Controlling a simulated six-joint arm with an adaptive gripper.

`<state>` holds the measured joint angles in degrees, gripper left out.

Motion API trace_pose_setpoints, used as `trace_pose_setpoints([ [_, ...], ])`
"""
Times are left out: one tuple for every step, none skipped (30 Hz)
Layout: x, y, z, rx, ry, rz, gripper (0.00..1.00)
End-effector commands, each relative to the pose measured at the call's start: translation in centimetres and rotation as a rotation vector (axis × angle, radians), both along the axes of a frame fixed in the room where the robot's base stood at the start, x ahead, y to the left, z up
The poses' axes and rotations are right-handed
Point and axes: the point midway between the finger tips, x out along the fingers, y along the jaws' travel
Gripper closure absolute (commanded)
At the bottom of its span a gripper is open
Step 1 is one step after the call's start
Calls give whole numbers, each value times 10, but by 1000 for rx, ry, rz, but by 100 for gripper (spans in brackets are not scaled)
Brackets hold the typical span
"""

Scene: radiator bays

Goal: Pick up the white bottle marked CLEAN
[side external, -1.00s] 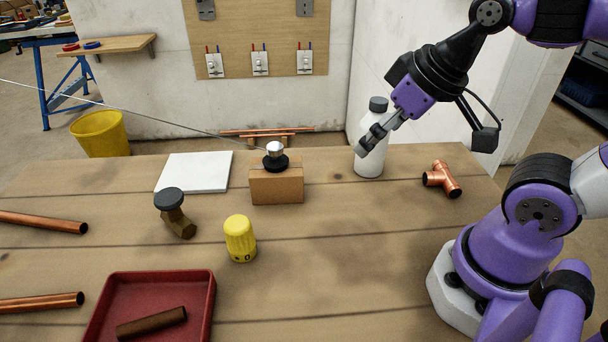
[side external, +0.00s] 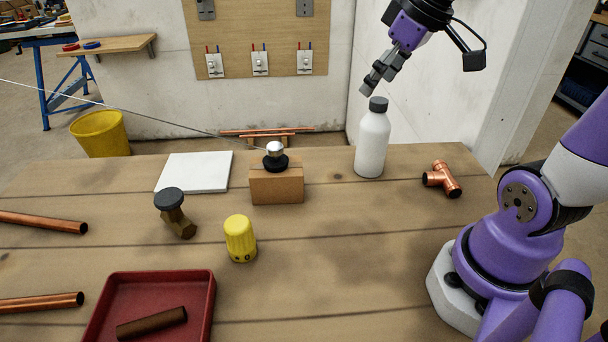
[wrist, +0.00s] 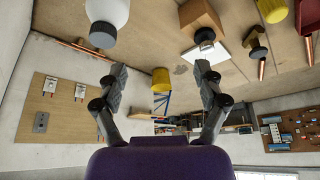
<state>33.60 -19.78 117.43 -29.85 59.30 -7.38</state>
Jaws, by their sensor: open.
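The white bottle (side external: 372,145) with a dark grey cap stands upright at the back right of the table in the side view. No marking can be read on the side I see. My gripper (side external: 371,86) is above the bottle's cap, apart from it, tilted down to the left. In the wrist view the bottle (wrist: 108,12) shows at the upper left, outside the fingers, with its cap toward me. My gripper (wrist: 160,75) is open there, with nothing between its fingers.
A copper tee (side external: 441,179) lies right of the bottle. A wooden block (side external: 277,187) with a metal-knobbed piece on it stands to the left. A yellow cap (side external: 240,238), a brass valve piece (side external: 174,212), a white tile (side external: 194,172) and a red tray (side external: 205,300) are further left.

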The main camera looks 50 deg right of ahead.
Motion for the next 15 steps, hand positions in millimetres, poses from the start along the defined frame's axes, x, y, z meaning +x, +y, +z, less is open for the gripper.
trace_pose_setpoints([
  [1, -23, 3, 0, 12, -7, 20],
  [1, -34, 5, -2, 15, -2, 20],
  [0, -47, 7, -5, 20, 6, 20],
  [-1, -56, 9, -6, 24, 11, 20],
  [-2, -63, 9, -8, 25, 16, 20],
  [-4, -71, 10, -10, 28, 23, 20],
  [-6, -75, 10, -12, 30, 28, 20],
  [-6, -78, 10, -12, 32, 31, 20],
  [-6, -80, 8, -11, 32, 33, 20],
  [-5, -80, 5, -10, 31, 37, 20],
  [-3, -80, 1, -10, 32, 37, 20],
  [-1, -79, -5, -9, 32, 40, 20],
  [1, -79, -9, -10, 33, 41, 20],
  [3, -79, -14, -12, 35, 40, 20],
  [6, -79, -20, -10, 34, 40, 20],
])
